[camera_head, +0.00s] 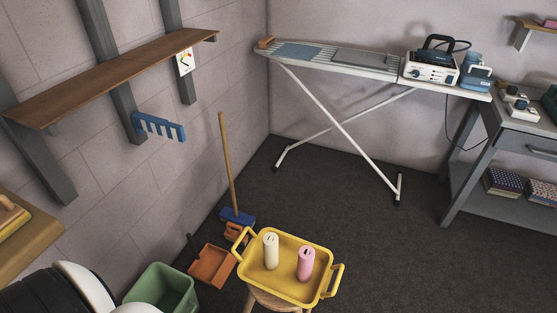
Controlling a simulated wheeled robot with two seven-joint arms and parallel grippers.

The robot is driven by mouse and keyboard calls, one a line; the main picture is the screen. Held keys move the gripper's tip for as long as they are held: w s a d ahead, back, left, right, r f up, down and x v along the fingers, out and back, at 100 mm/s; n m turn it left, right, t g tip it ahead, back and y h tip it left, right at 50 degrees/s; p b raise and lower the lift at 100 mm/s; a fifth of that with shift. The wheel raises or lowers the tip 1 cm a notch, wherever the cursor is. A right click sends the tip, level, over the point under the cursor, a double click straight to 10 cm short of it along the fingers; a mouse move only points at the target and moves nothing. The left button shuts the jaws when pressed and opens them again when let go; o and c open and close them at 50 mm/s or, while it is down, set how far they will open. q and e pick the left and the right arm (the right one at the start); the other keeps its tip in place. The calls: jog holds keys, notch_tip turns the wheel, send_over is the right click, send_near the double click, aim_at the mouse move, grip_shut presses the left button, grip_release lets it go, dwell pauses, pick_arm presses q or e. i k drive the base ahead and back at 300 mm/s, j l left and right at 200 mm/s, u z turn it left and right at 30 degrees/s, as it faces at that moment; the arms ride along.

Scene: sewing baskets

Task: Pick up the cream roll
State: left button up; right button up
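The cream roll (270,251) stands upright in a yellow tray (322,248) near the bottom middle of the head view. A pink roll (306,264) stands upright to its right, a small gap apart. The tray has two raised handles and rests on a round wooden stool (264,301), mostly hidden under it. Neither of my grippers shows in this view. A black and white part at the lower left looks like my own arm.
A green bin (162,290) and an orange dustpan (212,265) stand left of the tray. A broom (230,170) leans behind them. An ironing board (340,62) stands at the back and a grey workbench (520,150) at the right. Dark floor lies clear right of the tray.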

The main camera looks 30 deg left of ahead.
aim_at(270, 240)
jog(key=u, duration=1.05)
jog(key=k+j+u, duration=0.1)
jog(key=j+u, duration=0.2)
jog(key=u, duration=0.15)
jog(key=k+j+u, duration=0.1)
jog(key=j+u, duration=0.35)
jog(key=l, duration=0.1)
